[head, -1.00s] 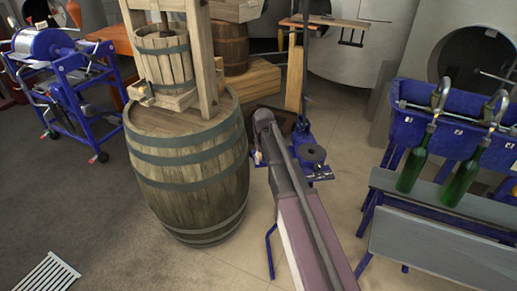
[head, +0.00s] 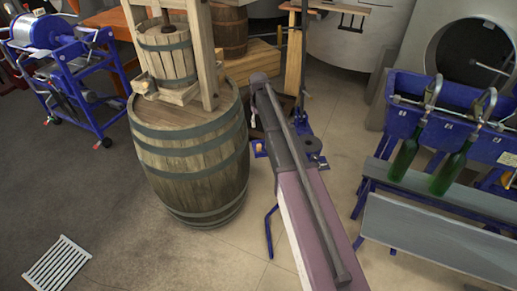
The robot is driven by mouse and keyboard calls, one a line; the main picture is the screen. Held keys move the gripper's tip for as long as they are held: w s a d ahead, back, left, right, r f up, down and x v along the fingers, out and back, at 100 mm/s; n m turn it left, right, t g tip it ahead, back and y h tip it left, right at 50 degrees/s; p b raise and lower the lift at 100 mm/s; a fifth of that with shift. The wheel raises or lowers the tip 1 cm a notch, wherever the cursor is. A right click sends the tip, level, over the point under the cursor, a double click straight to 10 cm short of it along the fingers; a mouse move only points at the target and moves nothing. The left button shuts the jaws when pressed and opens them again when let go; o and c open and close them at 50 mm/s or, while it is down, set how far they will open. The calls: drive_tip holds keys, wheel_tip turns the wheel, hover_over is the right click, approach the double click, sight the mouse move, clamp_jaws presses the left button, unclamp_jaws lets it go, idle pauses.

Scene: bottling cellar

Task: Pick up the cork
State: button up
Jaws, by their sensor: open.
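A small tan-orange piece, which looks like the cork (head: 259,148), sits on the left part of a blue plate (head: 262,162) low on the blue floor-standing machine. It is very small here, so its exact shape is unclear. My arm crosses in front of the machine and hides the middle of the plate. My gripper is not seen; the far end of my arm is hidden behind its own links, so its distance from the cork cannot be told.
A large wooden barrel (head: 190,160) bearing a wooden press (head: 165,52) stands close on the left. A blue rack (head: 450,110) with green bottles (head: 403,158) and a grey bench (head: 435,240) stand on the right. Floor is clear at the lower left around a white grate (head: 57,262).

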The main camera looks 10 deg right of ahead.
drive_tip(key=shift+f, duration=0.15)
drive_tip(key=b, duration=0.9)
hover_over(259, 146)
drive_tip(key=s, duration=0.2)
drive_tip(key=f, duration=0.8)
drive_tip(key=shift+a+f, duration=0.15)
drive_tip(key=shift+a, duration=0.1)
drive_tip(key=shift+s+f+b, duration=0.1)
drive_tip(key=shift+f+b, duration=2.35)
drive_tip(key=shift+f, duration=0.15)
drive_tip(key=c, duration=0.4)
